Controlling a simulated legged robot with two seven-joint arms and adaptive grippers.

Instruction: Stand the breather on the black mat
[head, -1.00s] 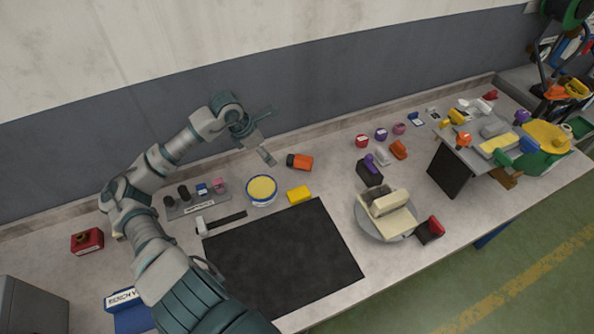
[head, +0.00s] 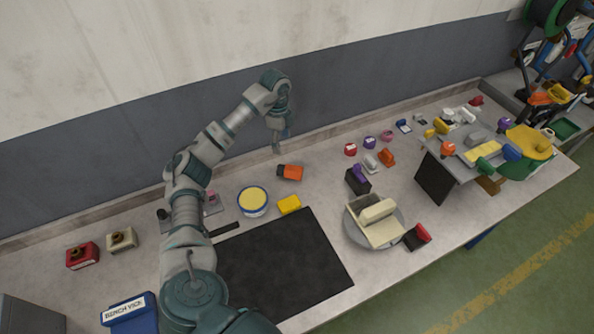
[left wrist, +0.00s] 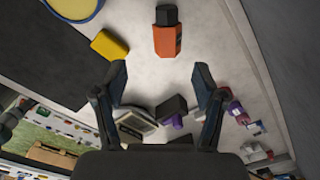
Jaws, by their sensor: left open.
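An orange piece with a black end (head: 292,172) lies on its side on the bench behind the black mat (head: 290,262). It looks like the breather, but no label on it is readable. The left wrist view shows its orange body (left wrist: 167,41) and black end beyond the fingertips. My left gripper (head: 277,150) points down, just behind and left of the piece in the head view, apart from it. In the left wrist view the gripper (left wrist: 160,78) is open, with nothing between its fingers. The mat's visible part is bare; my left arm hides its left side. My right gripper is out of view.
A yellow block (head: 289,204) and a yellow-topped tin (head: 252,207) stand between the piece and the mat. A round turntable (head: 354,238) bearing a cream block is right of the mat. Small coloured parts line the back right. A wall rises behind the bench.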

